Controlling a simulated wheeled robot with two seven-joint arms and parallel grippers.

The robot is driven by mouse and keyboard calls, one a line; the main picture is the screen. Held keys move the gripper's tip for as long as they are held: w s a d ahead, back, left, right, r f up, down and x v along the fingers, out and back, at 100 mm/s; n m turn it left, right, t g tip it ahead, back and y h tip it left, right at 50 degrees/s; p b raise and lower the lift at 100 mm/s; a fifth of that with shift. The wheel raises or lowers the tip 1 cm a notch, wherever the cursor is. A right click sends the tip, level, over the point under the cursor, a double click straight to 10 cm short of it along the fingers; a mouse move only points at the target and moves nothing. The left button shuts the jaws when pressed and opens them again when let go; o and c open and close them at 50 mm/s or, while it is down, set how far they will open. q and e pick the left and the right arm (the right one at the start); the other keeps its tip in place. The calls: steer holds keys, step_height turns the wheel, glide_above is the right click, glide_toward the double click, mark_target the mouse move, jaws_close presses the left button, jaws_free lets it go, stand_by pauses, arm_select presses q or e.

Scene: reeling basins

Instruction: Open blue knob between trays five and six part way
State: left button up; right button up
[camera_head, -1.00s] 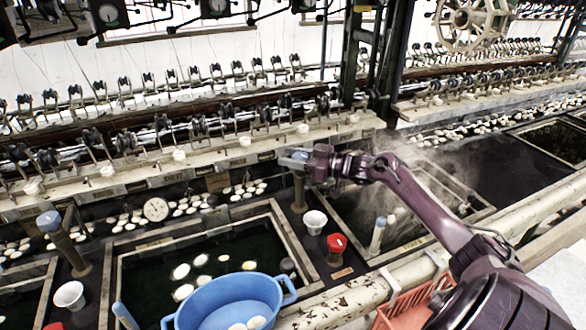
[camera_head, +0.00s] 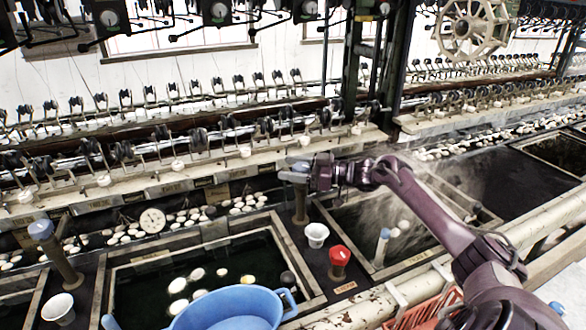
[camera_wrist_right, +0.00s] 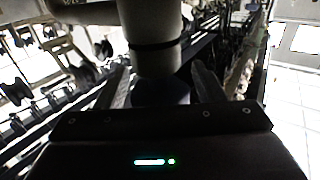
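A blue knob (camera_head: 294,176) tops a brown post between two dark water trays, the left one (camera_head: 283,237) and the steaming right one (camera_head: 362,258). My right gripper (camera_head: 299,166) is at this knob, its arm reaching in from the right. In the right wrist view the two fingers (camera_wrist_right: 162,82) stand on either side of the dark blue knob (camera_wrist_right: 162,92), with the pale post beyond it. The knob nearly fills the space between them; I cannot tell whether they press on it. Tray numbers are not readable. My left gripper is not in view.
A white cup (camera_head: 316,236) and a red knob (camera_head: 339,257) stand close to the post. A blue basin (camera_head: 225,308) sits at the front of the left tray. Another blue-topped post (camera_head: 42,230) stands far left. A reeling bench (camera_head: 230,167) runs behind.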

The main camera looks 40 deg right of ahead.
steer(key=b+v, duration=0.1)
steer(key=v, duration=0.7)
stand_by(0.5)
